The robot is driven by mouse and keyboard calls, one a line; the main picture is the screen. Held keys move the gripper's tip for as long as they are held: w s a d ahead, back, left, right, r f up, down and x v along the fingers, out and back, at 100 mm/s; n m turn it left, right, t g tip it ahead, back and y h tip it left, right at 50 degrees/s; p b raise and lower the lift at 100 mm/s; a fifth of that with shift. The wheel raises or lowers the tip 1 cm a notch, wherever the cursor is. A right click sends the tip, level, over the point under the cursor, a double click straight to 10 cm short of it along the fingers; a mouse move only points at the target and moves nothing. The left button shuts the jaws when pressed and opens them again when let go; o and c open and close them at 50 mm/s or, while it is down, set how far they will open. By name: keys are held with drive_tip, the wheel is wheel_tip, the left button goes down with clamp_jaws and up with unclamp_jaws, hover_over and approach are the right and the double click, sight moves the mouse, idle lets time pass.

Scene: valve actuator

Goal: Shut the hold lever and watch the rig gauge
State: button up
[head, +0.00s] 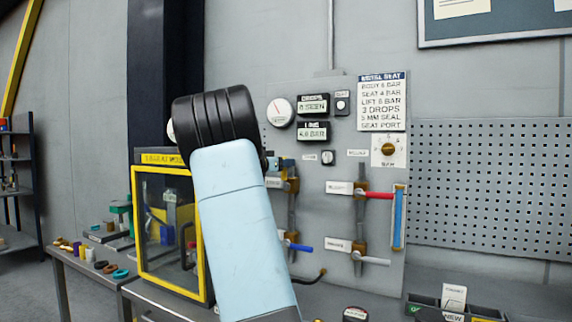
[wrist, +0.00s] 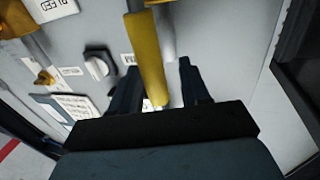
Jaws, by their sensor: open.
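In the wrist view my gripper (wrist: 163,82) is open, its two dark fingers on either side of a yellow bar (wrist: 148,55) that looks like a lever handle. I cannot tell whether they touch it. In the head view my arm hides the gripper and the bar. The panel carries a red lever (head: 377,195), a pale grey lever (head: 374,261) and a blue lever (head: 299,247). Their labels are too small to read, so I cannot tell which is the hold lever. A round dial gauge (head: 280,112) sits at the panel's upper left; a display (head: 314,131) reads about 4.8 bar.
A yellow-framed clear box (head: 173,290) stands left of my arm. A bench (head: 75,262) with small parts is farther left. A brass knob (head: 388,149) sits on the panel's right. A pegboard (head: 490,190) covers the right wall. A dark bin (head: 425,306) is at lower right.

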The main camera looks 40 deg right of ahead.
drive_tip(key=shift+a+r, duration=0.1)
clamp_jaws()
idle(0.3)
